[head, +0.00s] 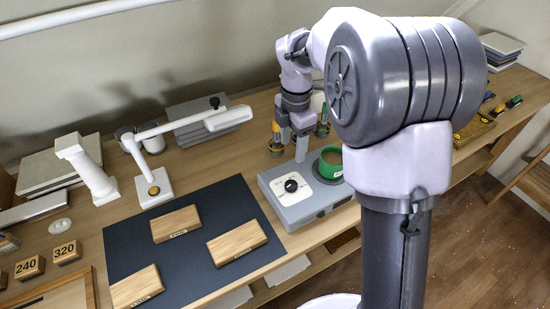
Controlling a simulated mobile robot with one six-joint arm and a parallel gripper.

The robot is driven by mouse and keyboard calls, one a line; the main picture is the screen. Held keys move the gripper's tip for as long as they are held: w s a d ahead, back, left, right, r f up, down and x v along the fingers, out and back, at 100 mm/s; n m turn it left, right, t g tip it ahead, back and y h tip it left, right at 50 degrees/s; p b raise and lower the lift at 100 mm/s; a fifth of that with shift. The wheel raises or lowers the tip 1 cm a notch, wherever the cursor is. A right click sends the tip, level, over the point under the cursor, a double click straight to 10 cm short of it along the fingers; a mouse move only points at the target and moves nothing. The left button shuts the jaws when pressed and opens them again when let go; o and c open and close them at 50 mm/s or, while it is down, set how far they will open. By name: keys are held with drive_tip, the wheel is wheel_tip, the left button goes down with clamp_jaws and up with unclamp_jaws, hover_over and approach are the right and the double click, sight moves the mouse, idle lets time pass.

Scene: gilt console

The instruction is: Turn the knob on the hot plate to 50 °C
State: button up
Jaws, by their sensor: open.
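The hot plate (310,211) is a pale grey box on the wooden console, right of the dark mat. Its black knob (291,186) sits on a white square dial at the left of its top. The dial marks are too small to read, so I cannot tell the setting. A green round vessel (329,164) stands on the hot plate's right part. My gripper (292,147) points down, open and empty, above or behind the back edge of the hot plate. It appears apart from the knob. My arm hides part of the area on the right.
Brass-coloured items (277,140) stand close to my gripper, behind the hot plate. A dark mat (200,209) with several wooden blocks lies to the left. A white lamp (153,185) and a white column (87,170) stand farther left. A brown brush-like block (473,129) lies right.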

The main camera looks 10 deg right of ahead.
sight(291, 184)
drive_tip(key=f+b, duration=0.3)
drive_tip(key=f, duration=0.5)
drive_tip(key=f+b, duration=0.2)
drive_tip(key=f, duration=0.5)
drive_tip(key=shift+s+d+f+b, duration=0.1)
drive_tip(key=shift+d+f+b, duration=0.1)
drive_tip(key=shift+f+b, duration=0.2)
drive_tip(key=shift+r, duration=0.1)
clamp_jaws()
